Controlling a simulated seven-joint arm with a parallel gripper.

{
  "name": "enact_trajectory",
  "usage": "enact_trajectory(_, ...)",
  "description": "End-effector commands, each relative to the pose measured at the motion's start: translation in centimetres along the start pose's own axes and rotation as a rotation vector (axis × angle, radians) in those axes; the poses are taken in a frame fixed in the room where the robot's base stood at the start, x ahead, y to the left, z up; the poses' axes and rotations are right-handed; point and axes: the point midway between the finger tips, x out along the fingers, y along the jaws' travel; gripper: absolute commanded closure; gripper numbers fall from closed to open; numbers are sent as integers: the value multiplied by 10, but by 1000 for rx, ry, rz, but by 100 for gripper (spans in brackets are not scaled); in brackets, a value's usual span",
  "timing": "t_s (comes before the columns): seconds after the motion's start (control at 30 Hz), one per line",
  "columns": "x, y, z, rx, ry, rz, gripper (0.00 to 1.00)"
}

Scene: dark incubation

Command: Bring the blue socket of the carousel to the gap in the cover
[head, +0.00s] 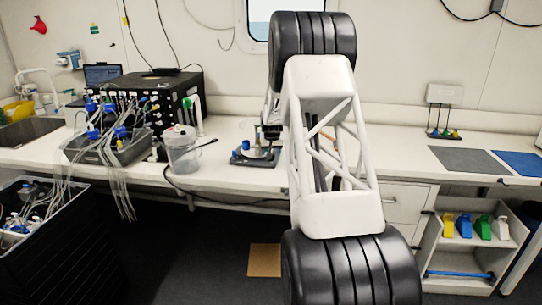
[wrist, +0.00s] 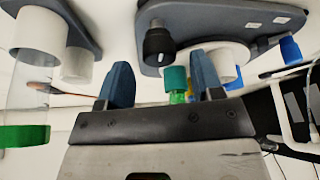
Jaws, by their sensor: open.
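The carousel (head: 262,153) stands on the bench, left of my arm in the head view. It has a dark grey base and a blue piece (head: 245,145) at its left. In the wrist view its grey base (wrist: 200,22) fills the top, with a black knob (wrist: 158,42) and a pale round part. Teal (wrist: 176,80), yellow, white and blue (wrist: 233,84) pieces show near it; I cannot tell which is the blue socket, nor make out the cover's gap. My gripper (wrist: 163,82) is open, its blue fingers apart near the teal piece; I see no contact.
A clear container (head: 182,152) and a grey tray of tubing (head: 112,148) stand to the left. A cable runs along the bench front. Grey (head: 468,160) and blue (head: 520,163) mats lie at right. Another blue cap (wrist: 290,50) is at right in the wrist view.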

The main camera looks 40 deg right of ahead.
Motion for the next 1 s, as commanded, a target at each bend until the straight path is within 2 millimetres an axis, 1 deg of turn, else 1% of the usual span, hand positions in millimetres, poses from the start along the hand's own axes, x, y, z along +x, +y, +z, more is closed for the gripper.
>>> enact_trajectory(0.1,13,0,0,0,0,0,40)
enact_trajectory(0.23,21,0,0,0,0,0,40)
enact_trajectory(0.4,26,0,-1,0,1,0,40)
enact_trajectory(0.67,26,0,0,0,1,0,40)
enact_trajectory(0.77,26,0,0,0,1,0,53)
enact_trajectory(0.9,26,0,0,0,1,0,75)
enact_trajectory(1.0,26,0,0,0,1,0,89)
